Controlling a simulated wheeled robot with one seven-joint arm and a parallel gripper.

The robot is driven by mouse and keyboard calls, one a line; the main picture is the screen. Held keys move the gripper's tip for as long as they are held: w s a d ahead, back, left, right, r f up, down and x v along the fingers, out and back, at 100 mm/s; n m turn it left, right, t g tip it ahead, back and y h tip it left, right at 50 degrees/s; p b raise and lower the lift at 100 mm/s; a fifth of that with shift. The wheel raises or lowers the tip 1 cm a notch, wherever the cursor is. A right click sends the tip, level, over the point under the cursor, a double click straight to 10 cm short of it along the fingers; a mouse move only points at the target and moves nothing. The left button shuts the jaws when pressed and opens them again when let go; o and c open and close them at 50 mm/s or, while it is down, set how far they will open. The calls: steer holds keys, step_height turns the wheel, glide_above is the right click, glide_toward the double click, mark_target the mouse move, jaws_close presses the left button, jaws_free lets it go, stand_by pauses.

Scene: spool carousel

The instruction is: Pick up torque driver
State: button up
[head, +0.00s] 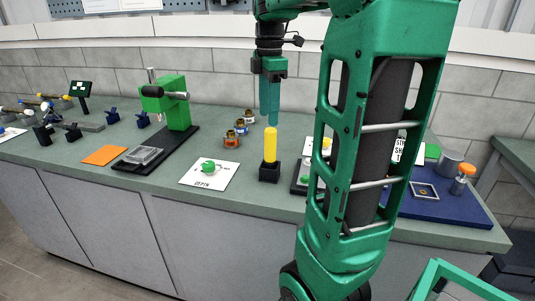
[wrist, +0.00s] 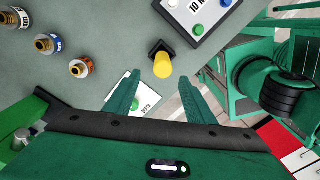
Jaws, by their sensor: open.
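The torque driver (head: 270,146) shows as an upright yellow handle standing in a small black holder (head: 269,172) near the front of the bench. In the wrist view the yellow handle (wrist: 162,65) is seen from above, with the dark holder (wrist: 160,49) behind it. My gripper (head: 270,118) points down just above the handle in the head view, its fingers apart from it. In the wrist view the two green fingers of my gripper (wrist: 158,85) are spread and empty, with the yellow handle just beyond and between their tips. The driver's lower part is hidden in the holder.
A white card with a green knob (head: 209,172) lies left of the holder. Several small brass-topped fittings (head: 240,125) stand behind it. A green press (head: 172,103) stands further left. A board with green and white buttons (wrist: 198,15) lies close beside the holder.

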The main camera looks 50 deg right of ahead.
mark_target(270, 142)
steer(key=f, duration=1)
steer(key=shift+s+d+f, duration=0.15)
steer(key=shift+s+f, duration=0.05)
steer(key=shift+f, duration=0.05)
steer(key=c, duration=1.1)
